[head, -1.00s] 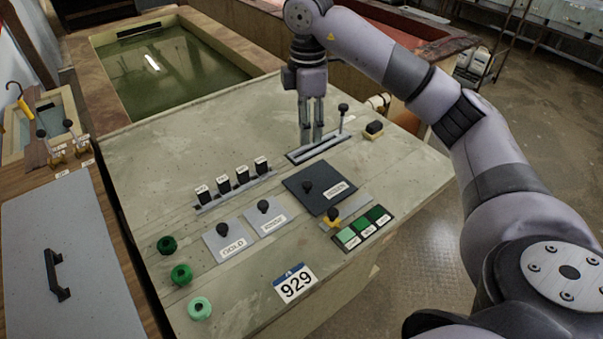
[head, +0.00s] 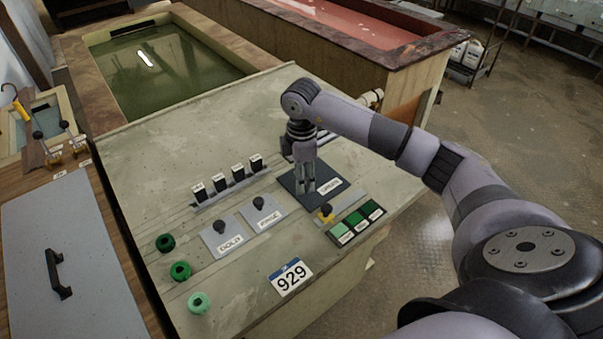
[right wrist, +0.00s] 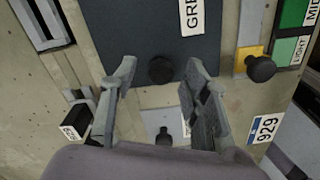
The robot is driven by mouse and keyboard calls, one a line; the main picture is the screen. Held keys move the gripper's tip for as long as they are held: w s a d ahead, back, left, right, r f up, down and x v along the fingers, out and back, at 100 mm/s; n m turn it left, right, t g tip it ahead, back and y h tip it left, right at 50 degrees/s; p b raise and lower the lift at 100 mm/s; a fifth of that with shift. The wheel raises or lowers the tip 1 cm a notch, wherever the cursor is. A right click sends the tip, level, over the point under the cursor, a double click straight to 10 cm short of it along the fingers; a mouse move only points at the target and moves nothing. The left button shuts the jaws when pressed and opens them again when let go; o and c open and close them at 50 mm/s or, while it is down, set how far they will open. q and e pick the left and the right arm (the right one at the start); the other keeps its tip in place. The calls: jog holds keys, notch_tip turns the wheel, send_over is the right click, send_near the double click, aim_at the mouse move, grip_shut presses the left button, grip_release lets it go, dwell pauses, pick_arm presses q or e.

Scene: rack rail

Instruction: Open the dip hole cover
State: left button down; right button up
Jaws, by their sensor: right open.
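A dark square cover (head: 290,184) lies flat on the grey-green worktop, with a white label that shows partly as "GRE" in the right wrist view. Its black round knob (right wrist: 161,69) is hidden by the fingers in the head view. My right gripper (head: 306,188) points down over this cover. In the right wrist view the right gripper (right wrist: 160,75) is open, its fingertips on either side of the knob with gaps. Two smaller light grey covers with black knobs, one labelled GOLD (head: 224,243) and a middle one (head: 261,218), lie flat to the left. My left gripper is out of view.
Several black switches (head: 227,182) stand in a row to the left. A green tank (head: 165,70) lies behind.

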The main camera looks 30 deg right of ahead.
jog(key=shift+f, duration=0.2)
jog(key=shift+c, duration=0.3)
grip_shut()
dwell(0.5)
